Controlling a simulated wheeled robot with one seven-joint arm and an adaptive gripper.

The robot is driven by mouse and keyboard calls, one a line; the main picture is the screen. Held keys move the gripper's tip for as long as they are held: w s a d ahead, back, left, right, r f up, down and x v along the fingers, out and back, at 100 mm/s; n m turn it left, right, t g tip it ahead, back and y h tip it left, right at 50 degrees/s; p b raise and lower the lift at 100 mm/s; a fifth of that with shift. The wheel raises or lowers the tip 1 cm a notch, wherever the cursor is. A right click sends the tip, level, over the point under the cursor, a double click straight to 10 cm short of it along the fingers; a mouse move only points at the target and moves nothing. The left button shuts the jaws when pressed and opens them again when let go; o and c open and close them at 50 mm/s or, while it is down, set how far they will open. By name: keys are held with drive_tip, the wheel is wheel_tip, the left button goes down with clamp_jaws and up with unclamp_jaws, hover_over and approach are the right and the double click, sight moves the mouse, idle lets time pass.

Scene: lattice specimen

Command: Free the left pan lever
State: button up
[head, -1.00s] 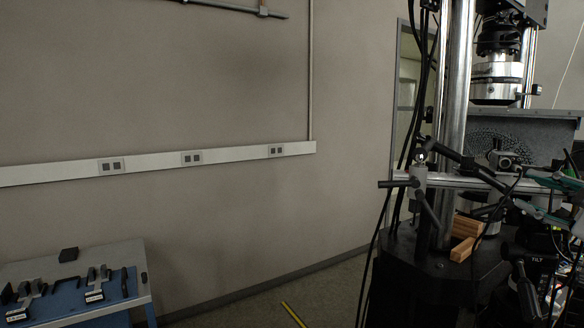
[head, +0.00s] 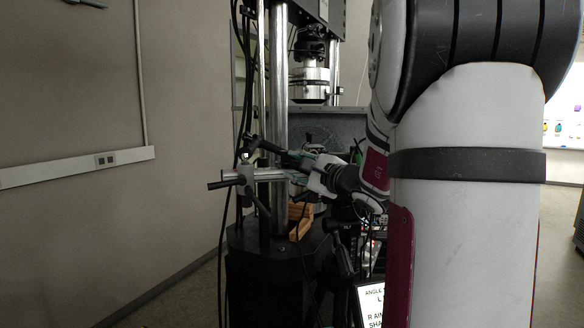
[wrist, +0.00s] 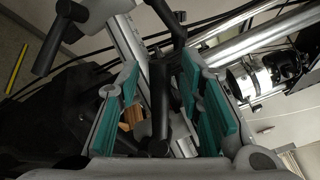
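My gripper (head: 303,172) reaches in from the right at the clamp assembly beside the bright column. In the wrist view my gripper (wrist: 159,75) has its teal-padded fingers spread apart. A black bar-like handle (wrist: 160,105) shows in the space between the fingers, with a visible gap on each side. In the head view a black lever (head: 270,148) slants from the clamp towards my gripper. I cannot tell for certain which black handle is the left pan lever. Its joint is not clearly visible.
A metal clamp (head: 246,175) and a horizontal rod with a black end (head: 218,184) stand left of my gripper. Wooden blocks (head: 301,220) lie below on the black base. A bright column (head: 278,120) and dark cables are close by. A sign (head: 371,305) stands lower down.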

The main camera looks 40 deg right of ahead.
clamp_jaws()
drive_tip(key=m+b, duration=0.2)
drive_tip(key=b, duration=0.1)
drive_tip(key=shift+s+d+r+t, duration=0.1)
drive_tip(key=shift+d+r+t, duration=0.2)
drive_tip(key=shift+t, duration=0.1)
drive_tip(key=shift+s+d+r+m+t+b, duration=0.3)
drive_tip(key=shift+r+m+b, duration=0.1)
drive_tip(key=shift+m+b, duration=0.35)
unclamp_jaws()
